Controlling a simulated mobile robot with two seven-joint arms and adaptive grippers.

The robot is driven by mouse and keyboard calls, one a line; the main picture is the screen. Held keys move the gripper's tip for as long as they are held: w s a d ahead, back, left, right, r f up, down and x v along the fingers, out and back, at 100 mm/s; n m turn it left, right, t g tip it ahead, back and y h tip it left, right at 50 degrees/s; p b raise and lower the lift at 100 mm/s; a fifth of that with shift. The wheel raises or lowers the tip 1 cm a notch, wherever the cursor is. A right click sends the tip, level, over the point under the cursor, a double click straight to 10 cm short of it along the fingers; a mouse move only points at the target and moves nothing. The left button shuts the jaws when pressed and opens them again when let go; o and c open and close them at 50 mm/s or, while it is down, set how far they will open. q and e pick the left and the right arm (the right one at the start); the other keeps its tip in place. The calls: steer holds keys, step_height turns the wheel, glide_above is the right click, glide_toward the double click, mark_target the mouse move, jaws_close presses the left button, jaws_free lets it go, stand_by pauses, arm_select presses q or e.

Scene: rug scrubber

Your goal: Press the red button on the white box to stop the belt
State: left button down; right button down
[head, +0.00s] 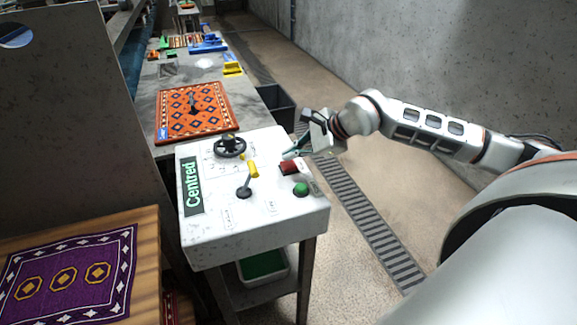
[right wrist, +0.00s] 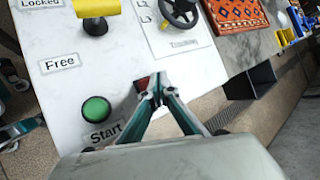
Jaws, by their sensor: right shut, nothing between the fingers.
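The white box (head: 215,242) stands at the centre of the head view. Its red button (head: 289,167) is near the right edge of its top, just beyond the green button (head: 301,189). In the right wrist view the red button (right wrist: 142,83) is mostly hidden behind my fingertips, and the green button (right wrist: 96,109) labelled "Start" is to the left. My right gripper (head: 290,153) is shut and empty, its tips at or just above the red button; I cannot tell if they touch. It also shows in the right wrist view (right wrist: 158,92). My left gripper is not in view.
The box also carries a yellow-handled lever (head: 249,178) and a black handwheel (head: 229,146). An orange rug (head: 180,98) lies on the table behind. A purple rug (head: 65,277) lies at the lower left. A floor grating (head: 365,215) and open floor are to the right.

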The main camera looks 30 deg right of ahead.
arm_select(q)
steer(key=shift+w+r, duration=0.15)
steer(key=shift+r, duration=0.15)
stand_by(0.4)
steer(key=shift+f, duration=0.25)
arm_select(e)
steer(key=shift+f, duration=0.1)
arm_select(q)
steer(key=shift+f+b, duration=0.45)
arm_select(e)
steer(key=shift+f, duration=0.35)
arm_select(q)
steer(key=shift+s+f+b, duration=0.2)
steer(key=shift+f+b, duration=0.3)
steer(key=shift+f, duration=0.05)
arm_select(e)
steer(key=shift+f, duration=0.55)
stand_by(0.5)
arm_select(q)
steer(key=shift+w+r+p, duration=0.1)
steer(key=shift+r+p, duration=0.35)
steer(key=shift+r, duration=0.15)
arm_select(e)
steer(key=shift+r, duration=0.95)
